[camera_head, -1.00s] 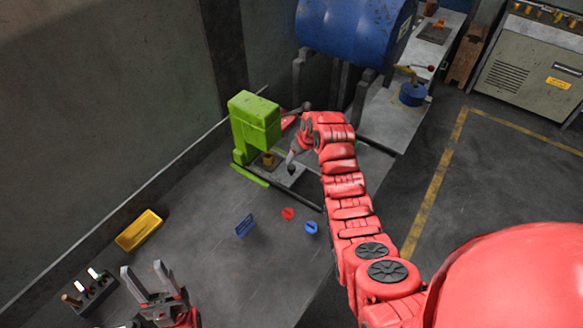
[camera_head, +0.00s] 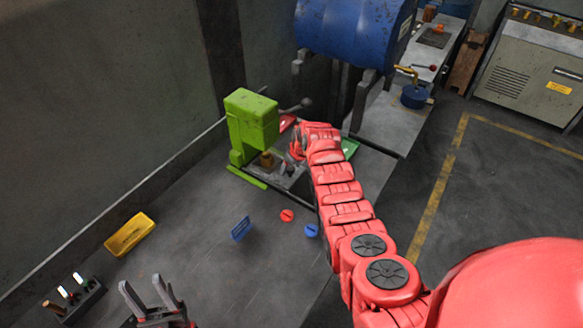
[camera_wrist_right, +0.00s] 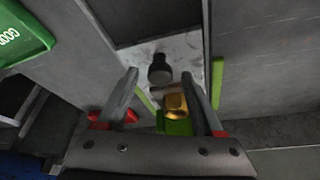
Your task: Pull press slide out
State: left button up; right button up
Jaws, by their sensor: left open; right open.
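The green press (camera_head: 252,120) stands at the back of the bench. Its grey metal slide plate (camera_wrist_right: 190,48) lies at the press base, with a dark round knob (camera_wrist_right: 159,70) standing on it. A brass block (camera_wrist_right: 175,105) is under the press head; it also shows in the head view (camera_head: 266,160). My right gripper (camera_wrist_right: 160,76) is open above the slide, its fingertips on either side of the knob in the wrist view; contact cannot be told. In the head view the arm partly hides the slide. My left gripper (camera_head: 143,284) is open and empty at the bottom left.
A yellow tray (camera_head: 130,234) and a dark tool rack (camera_head: 78,303) lie at left. A blue tag (camera_head: 241,228), a red disc (camera_head: 287,215) and a blue disc (camera_head: 311,230) lie before the press. A green tray (camera_wrist_right: 22,35) lies beside it. A blue drum (camera_head: 352,32) stands behind.

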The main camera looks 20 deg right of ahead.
grip_shut()
dwell(1.3)
